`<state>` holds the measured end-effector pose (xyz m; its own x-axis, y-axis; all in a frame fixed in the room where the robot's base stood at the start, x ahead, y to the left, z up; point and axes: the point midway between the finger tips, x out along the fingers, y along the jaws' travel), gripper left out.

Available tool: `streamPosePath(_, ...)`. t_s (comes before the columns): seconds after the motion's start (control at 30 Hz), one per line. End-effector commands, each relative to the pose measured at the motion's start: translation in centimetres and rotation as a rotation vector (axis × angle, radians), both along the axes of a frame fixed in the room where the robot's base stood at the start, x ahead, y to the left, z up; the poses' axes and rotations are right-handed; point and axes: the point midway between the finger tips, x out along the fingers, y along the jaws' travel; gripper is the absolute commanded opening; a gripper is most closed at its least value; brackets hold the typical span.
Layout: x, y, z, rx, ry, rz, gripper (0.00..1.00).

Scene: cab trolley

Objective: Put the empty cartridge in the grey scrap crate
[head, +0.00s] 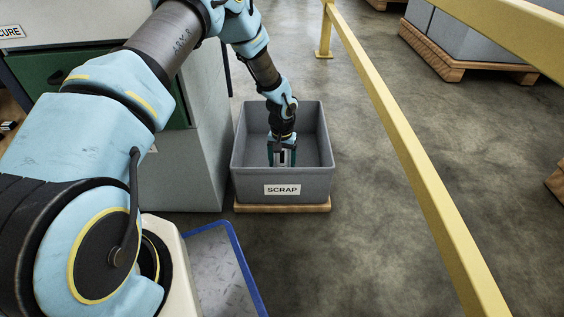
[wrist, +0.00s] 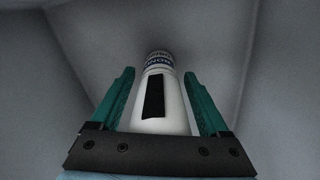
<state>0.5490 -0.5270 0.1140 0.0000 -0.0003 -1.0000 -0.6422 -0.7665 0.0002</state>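The grey scrap crate (head: 250,188) has an open top and a SCRAP label on its front wall. My gripper (head: 281,161) reaches down inside it. In the wrist view, a white cartridge (wrist: 175,112) with a black patch and blue lettering near its far end lies between the two green fingers of my gripper (wrist: 160,78). The fingers stand apart, with a gap showing on each side of the cartridge. Grey crate walls surround it. I cannot tell whether the cartridge rests on the crate floor.
The crate stands on a low wooden base (head: 283,208) beside a grey cabinet (head: 190,165). A yellow rail (head: 405,150) runs along the right. A blue-edged tray (head: 240,262) is in front. Loaded pallets (head: 460,65) stand beyond the rail. Floor right of the crate is clear.

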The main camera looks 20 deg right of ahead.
Motion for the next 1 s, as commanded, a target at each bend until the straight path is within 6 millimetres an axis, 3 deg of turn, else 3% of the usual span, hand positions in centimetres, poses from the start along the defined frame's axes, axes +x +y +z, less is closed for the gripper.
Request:
streamPosePath(0.37,0.0,0.0,0.8,-0.001,-0.001,-0.001,0.84)
streamPosePath(0.8,0.1,0.0,9.4,-0.001,-0.002,0.001,0.84)
streamPosePath(1.0,0.0,0.0,11.8,0.001,-0.001,0.000,0.84)
